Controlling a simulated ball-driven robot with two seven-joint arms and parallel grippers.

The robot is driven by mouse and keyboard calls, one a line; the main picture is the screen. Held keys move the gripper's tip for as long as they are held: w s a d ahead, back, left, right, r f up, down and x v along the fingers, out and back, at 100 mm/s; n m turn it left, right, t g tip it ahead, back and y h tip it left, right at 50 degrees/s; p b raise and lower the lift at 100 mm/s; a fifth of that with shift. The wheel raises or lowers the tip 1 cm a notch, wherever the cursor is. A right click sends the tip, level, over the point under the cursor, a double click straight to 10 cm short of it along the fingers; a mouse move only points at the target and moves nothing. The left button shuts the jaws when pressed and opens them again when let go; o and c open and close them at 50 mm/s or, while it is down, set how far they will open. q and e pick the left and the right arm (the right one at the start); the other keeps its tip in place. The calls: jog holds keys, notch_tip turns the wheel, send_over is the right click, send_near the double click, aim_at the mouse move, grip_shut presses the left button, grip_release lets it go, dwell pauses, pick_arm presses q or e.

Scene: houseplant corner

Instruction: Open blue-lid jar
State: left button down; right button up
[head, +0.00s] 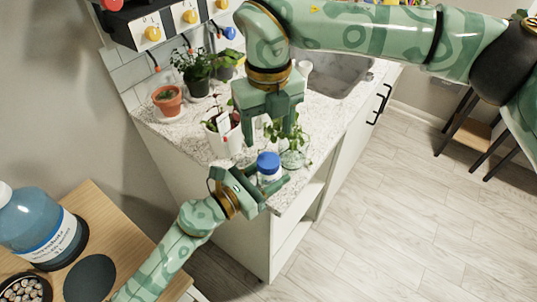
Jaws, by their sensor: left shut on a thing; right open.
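The jar (268,180) stands at the near end of the speckled countertop, its clear body partly hidden by a gripper finger. Its blue lid (268,162) is on top. My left gripper (268,190) comes in from below left and is shut on the jar's body, under the lid. My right gripper (270,135) points down from above, open, with its fingers apart above and behind the lid. I see nothing between its fingers that it holds.
A white pot (222,140) with a plant and a glass with leafy stems (293,158) stand close behind the jar. A terracotta pot (168,100), dark pots and a sink (335,75) are farther back. A wooden table (130,240) with a large blue bottle (38,225) is at lower left.

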aim_at(269, 160)
jog(key=m, duration=0.4)
jog(key=shift+a+m, duration=0.1)
jog(key=shift+m, duration=0.3)
jog(key=m, duration=0.9)
jog(key=shift+m, duration=0.4)
jog(key=m, duration=0.6)
jog(key=shift+m, duration=0.3)
jog(key=m, duration=0.8)
jog(key=shift+f+m, duration=0.15)
jog(key=shift+m, duration=0.25)
jog(key=shift+f, duration=0.35)
notch_tip(269, 160, down, 7)
jog(key=shift+f, duration=0.1)
